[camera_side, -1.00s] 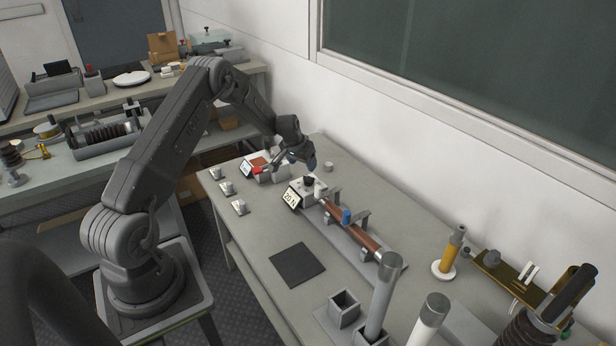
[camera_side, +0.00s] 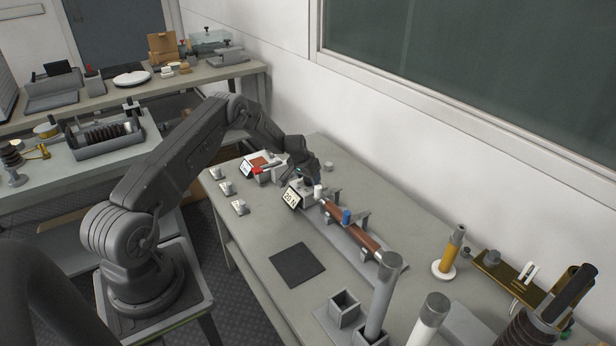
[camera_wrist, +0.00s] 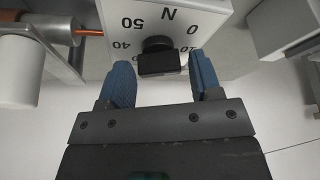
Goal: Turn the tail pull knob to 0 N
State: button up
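In the wrist view the black tail pull knob (camera_wrist: 158,60) sits on a white dial face (camera_wrist: 122,18) marked N, 0, 10, 40 and 50. My gripper (camera_wrist: 162,66) is open, its two blue fingers on either side of the knob with gaps showing. Which mark the knob points to is not clear. In the side view my gripper (camera_side: 308,178) is low over the white tester box, whose small display (camera_side: 291,198) seems to read about 20. The knob is hidden there behind my gripper.
Small switches (camera_side: 239,207) line the left table edge. A black mat (camera_side: 297,265) lies in front.

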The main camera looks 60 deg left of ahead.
jog(key=c, duration=0.7)
jog(key=shift+n, duration=0.3)
jog(key=shift+d+n+g+y, duration=0.1)
jog(key=shift+n+g+y, duration=0.55)
jog(key=shift+n, duration=1.35)
jog(key=o, duration=0.9)
jog(key=v, duration=1.3)
jog(key=shift+s+d+r, duration=0.2)
jog(key=shift+r, duration=0.15)
